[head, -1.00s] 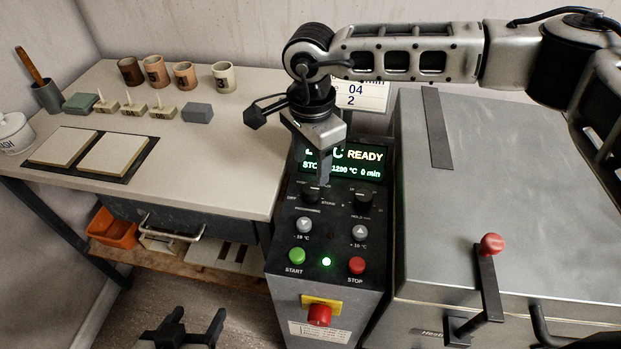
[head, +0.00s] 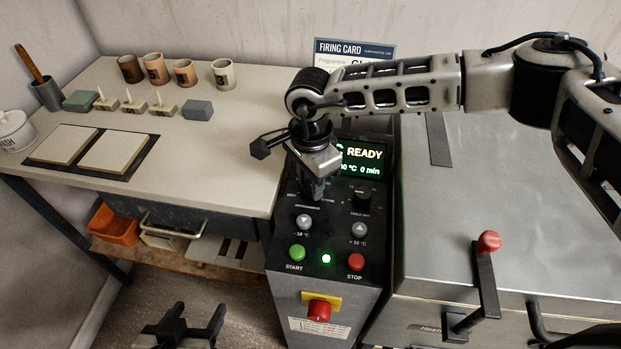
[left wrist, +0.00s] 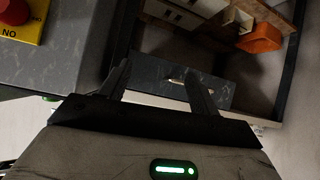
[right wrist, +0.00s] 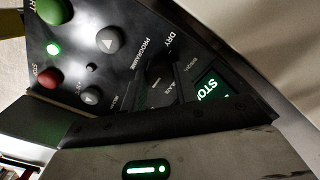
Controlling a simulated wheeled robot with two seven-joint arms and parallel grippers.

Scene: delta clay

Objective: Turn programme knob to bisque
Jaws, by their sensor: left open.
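The programme knob (right wrist: 161,70) is a dark knob on the kiln's black control panel (head: 284,262); in the head view my right gripper covers most of it. The right wrist view shows the PROGRAMME lettering and the DRY and BISQUE marks around it. My right gripper (head: 317,192) points down at the knob, with its fingertips at or very close to it. Its dark fingers blend with the knob, so I cannot tell whether they grip it, nor where the knob points. My left gripper (head: 190,322) is open and empty, low in front of the workbench.
A second knob (head: 362,198), grey buttons, the green START button (head: 297,252) and the red STOP button (head: 355,262) are close by. The display (head: 362,160) reads READY. The red emergency knob (head: 319,311) is below. The kiln lid (head: 460,220) is at right, the workbench (head: 215,150) at left.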

